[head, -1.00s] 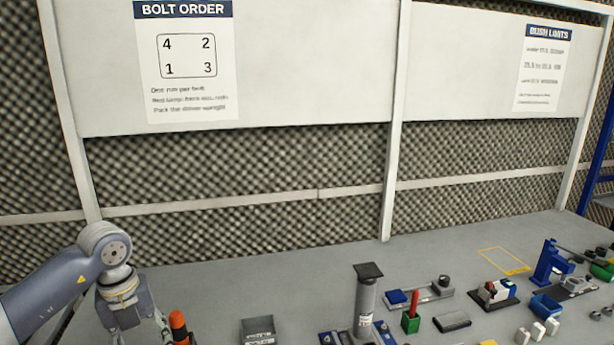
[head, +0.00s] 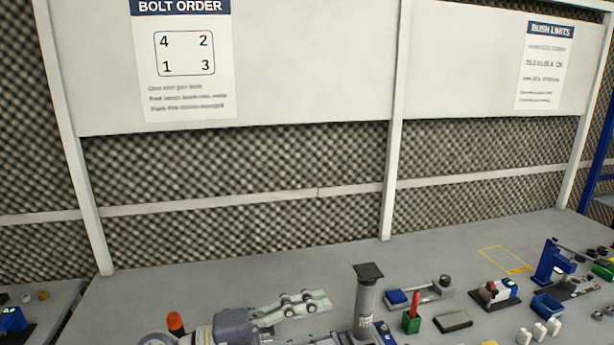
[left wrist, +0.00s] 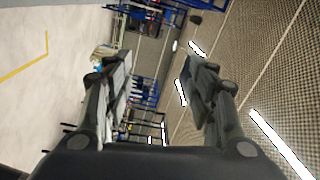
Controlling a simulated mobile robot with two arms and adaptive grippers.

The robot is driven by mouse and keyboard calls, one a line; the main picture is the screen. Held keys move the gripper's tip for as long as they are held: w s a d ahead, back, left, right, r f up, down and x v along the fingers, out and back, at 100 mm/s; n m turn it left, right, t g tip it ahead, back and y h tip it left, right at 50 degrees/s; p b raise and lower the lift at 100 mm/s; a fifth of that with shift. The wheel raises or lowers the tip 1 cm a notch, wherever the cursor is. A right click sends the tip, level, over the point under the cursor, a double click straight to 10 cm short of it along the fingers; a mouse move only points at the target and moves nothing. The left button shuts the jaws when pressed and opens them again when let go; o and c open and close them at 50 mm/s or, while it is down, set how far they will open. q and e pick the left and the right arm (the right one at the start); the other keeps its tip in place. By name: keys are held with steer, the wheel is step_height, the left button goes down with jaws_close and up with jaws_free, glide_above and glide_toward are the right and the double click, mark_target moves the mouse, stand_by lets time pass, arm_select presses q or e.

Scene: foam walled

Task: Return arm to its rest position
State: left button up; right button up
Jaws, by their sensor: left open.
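My left gripper (head: 318,300) is low in the head view, lying sideways over the front of the bench with its fingers pointing right. In the left wrist view its two fingers (left wrist: 158,68) stand well apart. Nothing is held between them; past them I see the room, with floor, blue racks and foam wall. Most of my left arm is below the picture edge. My right gripper is not in view.
A grey column with a dark top (head: 366,300) stands just right of the fingers. An orange-topped object (head: 175,322) is left of my wrist. The bench behind (head: 230,270) is clear.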

arm_select(q)
steer(key=w+a+r+n+t+y, duration=0.2)
steer(key=w+a+n+t+y, duration=0.3)
steer(key=a+n+t+y, duration=0.75)
steer(key=s+a+f+n+g+y, duration=0.1)
steer(key=s+a+f+n+y, duration=0.2)
steer(key=f+n, duration=0.4)
steer(key=s+a+f+n+g+y, duration=0.1)
steer(key=a+f+n+y, duration=0.2)
steer(key=a+f+n, duration=0.35)
steer(key=s+f+n+g, duration=0.1)
steer(key=s+f+g, duration=0.5)
steer(key=s+f, duration=0.45)
steer(key=s+f+n+g, duration=0.2)
steer(key=s+f+g, duration=0.5)
steer(key=s, duration=0.6)
step_height(320, 180, down, 27)
steer(key=s, duration=0.1)
steer(key=s+a+f+g+b, duration=0.1)
steer(key=s+a+f, duration=0.1)
steer(key=s+f, duration=1.5)
steer(key=shift+s+a+f+m, duration=0.25)
steer(key=shift+m, duration=0.15)
steer(key=shift+h, duration=0.25)
